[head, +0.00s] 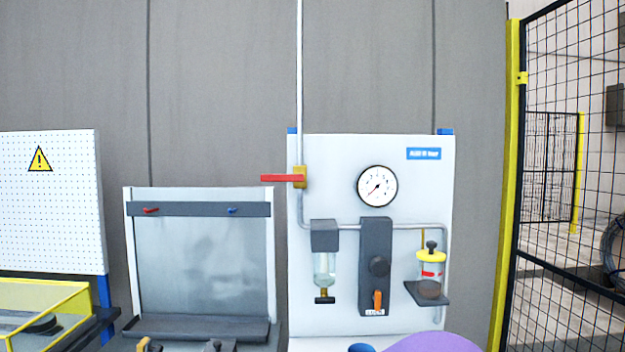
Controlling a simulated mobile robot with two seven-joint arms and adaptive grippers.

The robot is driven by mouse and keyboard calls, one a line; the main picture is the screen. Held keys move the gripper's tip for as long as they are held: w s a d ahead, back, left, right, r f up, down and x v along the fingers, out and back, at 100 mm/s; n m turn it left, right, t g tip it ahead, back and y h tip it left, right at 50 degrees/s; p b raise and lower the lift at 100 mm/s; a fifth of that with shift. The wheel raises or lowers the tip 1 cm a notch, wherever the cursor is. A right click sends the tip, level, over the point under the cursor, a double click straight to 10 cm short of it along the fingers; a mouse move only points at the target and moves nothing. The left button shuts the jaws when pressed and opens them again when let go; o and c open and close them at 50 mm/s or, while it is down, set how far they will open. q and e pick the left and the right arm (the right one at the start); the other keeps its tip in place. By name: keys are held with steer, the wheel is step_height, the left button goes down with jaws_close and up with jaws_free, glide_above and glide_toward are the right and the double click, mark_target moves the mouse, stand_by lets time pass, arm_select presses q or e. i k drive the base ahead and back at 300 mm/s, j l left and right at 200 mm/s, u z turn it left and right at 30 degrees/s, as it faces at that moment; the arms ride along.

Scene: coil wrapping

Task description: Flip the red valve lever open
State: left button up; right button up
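The red valve lever (281,178) shows in the head view at the upper left of a white panel. It points left, horizontal, across the vertical grey pipe (300,100). Its right end joins a yellow-brown valve body (300,177) on that pipe. The lever's left end sticks out past the panel's left edge. Nothing touches the lever. Neither of my grippers is in the head view.
The white panel (340,290) carries a round gauge (377,186), a dark block (375,250) with an orange handle, and a clear bowl unit (324,265). A purple rounded thing (436,343) shows at the bottom edge. A mesh fence (570,130) stands right.

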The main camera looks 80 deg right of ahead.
mark_target(299, 177)
steer(key=z, duration=2.35)
